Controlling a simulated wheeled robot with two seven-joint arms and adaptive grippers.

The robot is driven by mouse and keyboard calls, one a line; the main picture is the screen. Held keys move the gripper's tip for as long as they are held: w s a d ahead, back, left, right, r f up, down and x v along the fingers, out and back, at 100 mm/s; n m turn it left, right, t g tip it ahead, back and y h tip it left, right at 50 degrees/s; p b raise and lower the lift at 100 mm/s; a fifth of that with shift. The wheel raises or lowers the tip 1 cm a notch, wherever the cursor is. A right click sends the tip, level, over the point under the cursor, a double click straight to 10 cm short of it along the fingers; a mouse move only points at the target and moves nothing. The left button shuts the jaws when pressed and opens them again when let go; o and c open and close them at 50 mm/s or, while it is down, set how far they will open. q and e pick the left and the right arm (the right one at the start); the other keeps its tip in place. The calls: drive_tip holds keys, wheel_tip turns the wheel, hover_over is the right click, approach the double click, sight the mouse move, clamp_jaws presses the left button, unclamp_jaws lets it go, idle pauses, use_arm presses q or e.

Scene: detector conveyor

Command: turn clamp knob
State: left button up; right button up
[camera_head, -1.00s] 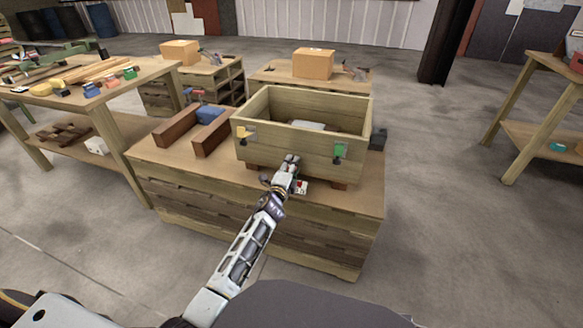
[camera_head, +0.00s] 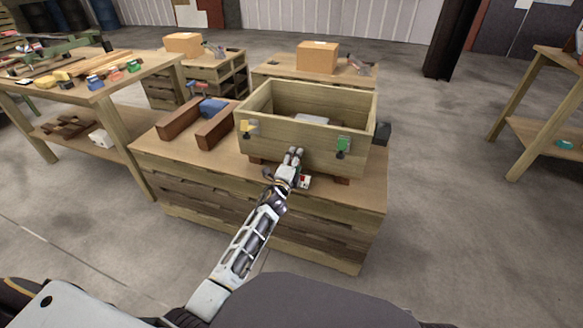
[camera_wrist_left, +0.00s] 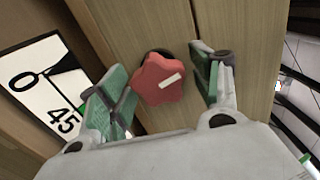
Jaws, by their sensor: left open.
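A red star-shaped clamp knob (camera_wrist_left: 162,79) with a white stripe on its face shows in the left wrist view, set against pale wood. My left gripper (camera_wrist_left: 163,88) is open, with one green-padded finger on each side of the knob. The left finger is close to the knob's edge; a gap shows to the right finger. Whether either touches cannot be told. A white dial plate (camera_wrist_left: 45,88) marked 0 and 45 lies left of the knob. In the head view my left gripper (camera_head: 294,153) is at the front of the wooden crate (camera_head: 300,148).
The crate stands on a wooden workbench (camera_head: 190,166), with brown beams (camera_head: 215,129) to its left. A small red and white item (camera_head: 305,181) shows beside my gripper. A tool-covered table (camera_head: 60,97) stands at the left.

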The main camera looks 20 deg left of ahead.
use_arm(q)
drive_tip(key=shift+s, duration=0.15)
drive_tip(key=s, duration=1.1)
drive_tip(key=shift+s+a, duration=0.2)
drive_tip(key=shift+s, duration=0.15)
idle(1.1)
drive_tip(key=shift+f, duration=0.1)
